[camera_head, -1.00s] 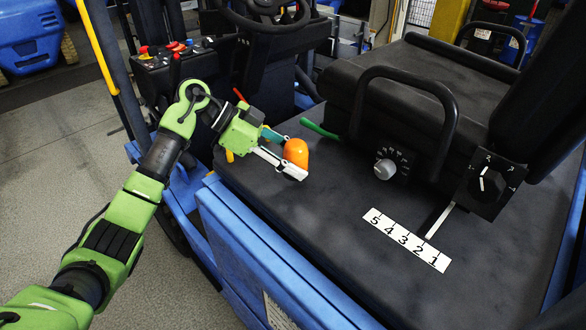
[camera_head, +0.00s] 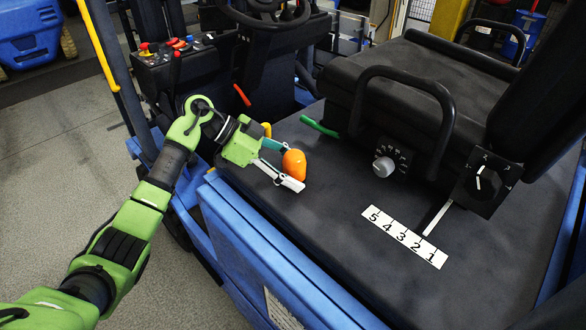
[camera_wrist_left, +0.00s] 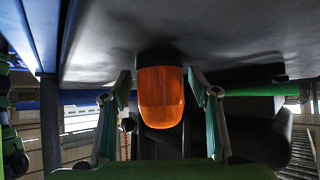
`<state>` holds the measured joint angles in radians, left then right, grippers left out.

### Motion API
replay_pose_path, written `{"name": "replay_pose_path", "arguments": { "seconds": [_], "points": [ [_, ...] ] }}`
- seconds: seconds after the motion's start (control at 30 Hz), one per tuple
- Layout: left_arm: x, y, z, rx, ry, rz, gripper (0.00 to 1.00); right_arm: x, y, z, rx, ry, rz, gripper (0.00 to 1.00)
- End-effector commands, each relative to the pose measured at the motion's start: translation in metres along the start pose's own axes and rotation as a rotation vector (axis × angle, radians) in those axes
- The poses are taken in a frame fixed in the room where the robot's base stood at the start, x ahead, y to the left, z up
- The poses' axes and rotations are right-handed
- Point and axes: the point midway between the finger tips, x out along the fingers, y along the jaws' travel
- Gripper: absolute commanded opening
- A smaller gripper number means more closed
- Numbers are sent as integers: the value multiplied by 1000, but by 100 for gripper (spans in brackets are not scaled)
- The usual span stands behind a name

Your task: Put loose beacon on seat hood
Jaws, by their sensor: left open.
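The loose beacon (camera_head: 293,163), an orange dome, is at the left part of the dark seat hood (camera_head: 330,235). In the left wrist view the beacon (camera_wrist_left: 160,95) shows its black base against the hood surface, with that view upside down. My left gripper (camera_head: 286,167) is open, with one finger on each side of the beacon. In the wrist view small gaps show between the fingers and the beacon. The white finger hides part of its lower side in the head view. My right gripper is not in view.
The black seat (camera_head: 420,85) with its armrest loop (camera_head: 400,72) stands behind on the hood. A dial (camera_head: 384,167), a lever plate (camera_head: 484,184) and a white number scale (camera_head: 405,237) are to the right. A green handle (camera_head: 320,126) lies close behind the beacon.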

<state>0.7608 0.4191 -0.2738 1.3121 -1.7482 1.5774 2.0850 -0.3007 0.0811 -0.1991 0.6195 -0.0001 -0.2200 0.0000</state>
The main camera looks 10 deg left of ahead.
Motion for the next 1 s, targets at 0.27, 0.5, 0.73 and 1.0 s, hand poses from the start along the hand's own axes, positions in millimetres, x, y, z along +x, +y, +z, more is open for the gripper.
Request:
{"name": "replay_pose_path", "arguments": {
  "seconds": [0.27,0.5,0.73,1.0],
  "points": [
    [-26,-1,0,1,-2,-4,55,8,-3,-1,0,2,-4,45],
    [-79,-1,0,1,-2,-5,55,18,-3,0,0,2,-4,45],
    [-113,0,-1,0,-1,-1,55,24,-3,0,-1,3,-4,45],
    [-122,0,-2,0,0,1,55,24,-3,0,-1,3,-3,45]
  ]
}}
